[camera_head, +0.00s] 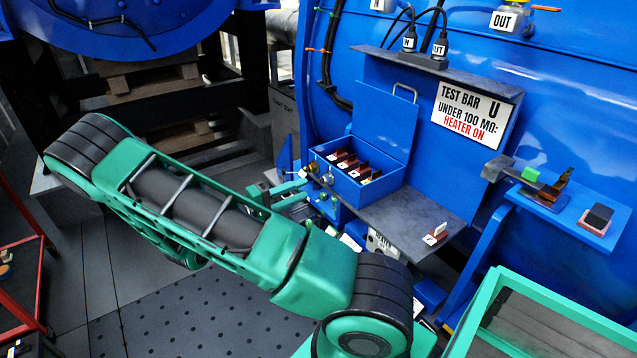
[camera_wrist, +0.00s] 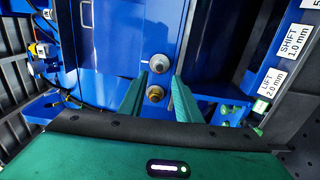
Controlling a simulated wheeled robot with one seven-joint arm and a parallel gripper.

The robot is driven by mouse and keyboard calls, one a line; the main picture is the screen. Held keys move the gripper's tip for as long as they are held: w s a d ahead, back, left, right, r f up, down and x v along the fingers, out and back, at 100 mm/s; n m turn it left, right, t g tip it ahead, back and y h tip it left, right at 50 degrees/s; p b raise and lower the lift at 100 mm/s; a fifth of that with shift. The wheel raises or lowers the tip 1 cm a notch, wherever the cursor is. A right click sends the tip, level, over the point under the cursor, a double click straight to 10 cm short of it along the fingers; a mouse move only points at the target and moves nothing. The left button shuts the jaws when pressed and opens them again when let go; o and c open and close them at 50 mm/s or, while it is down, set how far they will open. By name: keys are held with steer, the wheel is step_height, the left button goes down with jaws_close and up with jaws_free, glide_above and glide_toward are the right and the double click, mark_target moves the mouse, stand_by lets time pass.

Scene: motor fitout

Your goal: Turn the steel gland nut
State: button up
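A round steel gland nut (camera_wrist: 159,62) with a pale centre sits on a blue panel in the wrist view, just beyond my fingertips and roughly centred between them. A brass-coloured round fitting (camera_wrist: 155,94) shows below it, between the two green fingers. My gripper (camera_wrist: 160,76) is open, its fingers well apart with nothing held. I cannot tell whether a finger touches either fitting. In the head view my gripper (camera_head: 293,194) is beside the blue box's left side, partly hidden by my arm.
A blue box (camera_head: 375,190) with an open lid holds several dark and red parts. A dark shelf (camera_head: 400,225) carries a small red-and-white tagged piece (camera_head: 436,234). A blue side bracket (camera_head: 575,219) stands at right. A green-framed panel (camera_head: 560,310) is at lower right.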

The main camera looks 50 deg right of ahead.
mark_target(322, 181)
steer(key=x, duration=0.8)
steer(key=shift+s+d, duration=0.1)
steer(key=shift+c, duration=0.7)
